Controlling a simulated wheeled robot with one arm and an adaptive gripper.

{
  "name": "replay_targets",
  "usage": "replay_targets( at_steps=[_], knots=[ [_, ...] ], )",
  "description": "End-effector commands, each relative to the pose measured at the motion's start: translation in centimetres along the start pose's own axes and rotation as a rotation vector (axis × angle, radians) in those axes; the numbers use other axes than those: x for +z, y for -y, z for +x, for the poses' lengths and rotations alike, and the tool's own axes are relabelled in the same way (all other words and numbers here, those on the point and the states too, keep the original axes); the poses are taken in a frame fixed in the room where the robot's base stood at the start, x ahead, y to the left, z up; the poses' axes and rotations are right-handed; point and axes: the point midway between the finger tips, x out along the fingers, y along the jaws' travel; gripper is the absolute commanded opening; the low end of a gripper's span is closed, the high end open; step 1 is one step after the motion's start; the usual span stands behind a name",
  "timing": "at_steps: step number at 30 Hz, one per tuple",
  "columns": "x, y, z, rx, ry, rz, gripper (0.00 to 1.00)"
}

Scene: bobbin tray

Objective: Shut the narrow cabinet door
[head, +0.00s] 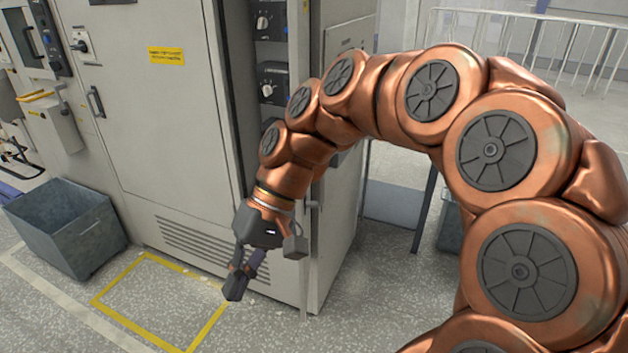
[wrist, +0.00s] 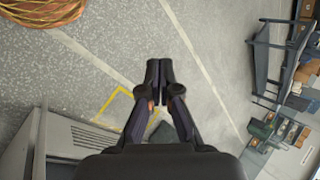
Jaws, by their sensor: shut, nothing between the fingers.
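The tall grey cabinet (head: 170,110) stands at the left and middle of the head view. Its narrow right-hand section shows dark knob panels (head: 271,82) at the top. A thin pale upright edge (head: 304,285) shows low at this section's right, beside my arm. I cannot tell whether it is the narrow door seen edge-on, or how far that door is open. My arm hides much of this section. My gripper (head: 240,276) is shut and empty, pointing down in front of the cabinet. In the wrist view its fingertips (wrist: 159,75) are together over the floor.
A blue-grey bin (head: 72,225) stands on the floor at left. A yellow floor outline (head: 125,318) lies in front of the cabinet. Railings (head: 520,45) stand at the back right. The wrist view shows shelving with boxes (wrist: 285,75) at right and open floor ahead.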

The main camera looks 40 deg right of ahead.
Motion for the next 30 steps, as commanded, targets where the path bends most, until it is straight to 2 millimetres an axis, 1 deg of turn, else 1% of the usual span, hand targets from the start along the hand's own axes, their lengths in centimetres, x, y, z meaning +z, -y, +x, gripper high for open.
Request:
replay_targets(
  at_steps=[1,3,5,8,11,14,15,17,18,20,21,24,27,30],
  knots=[
    [-1.8,-0.3,-0.9,-0.074,-0.02,0.011,0.0],
    [-3.5,-0.5,-2.7,-0.172,-0.042,0.018,0.0],
    [-5.2,-1.1,-4.5,-0.254,-0.071,0.026,0.0],
    [-7.5,-2.8,-7.7,-0.39,-0.126,0.038,0.0],
    [-9.5,-5.6,-11.1,-0.516,-0.201,0.055,0.0],
    [-10.8,-9.4,-14.5,-0.636,-0.286,0.07,0.0],
    [-11.2,-11.3,-15.8,-0.682,-0.324,0.08,0.0],
    [-11.4,-14.1,-17.8,-0.743,-0.386,0.09,0.0],
    [-11.4,-16.1,-18.8,-0.779,-0.423,0.098,0.0],
    [-11.3,-18.9,-20.4,-0.827,-0.484,0.109,0.0],
    [-11.0,-20.8,-21.2,-0.852,-0.523,0.117,0.0],
    [-10.2,-24.5,-22.7,-0.903,-0.596,0.131,0.0],
    [-9.4,-27.0,-23.7,-0.93,-0.653,0.139,0.0],
    [-9.0,-28.2,-24.1,-0.943,-0.68,0.145,0.0]
  ],
)
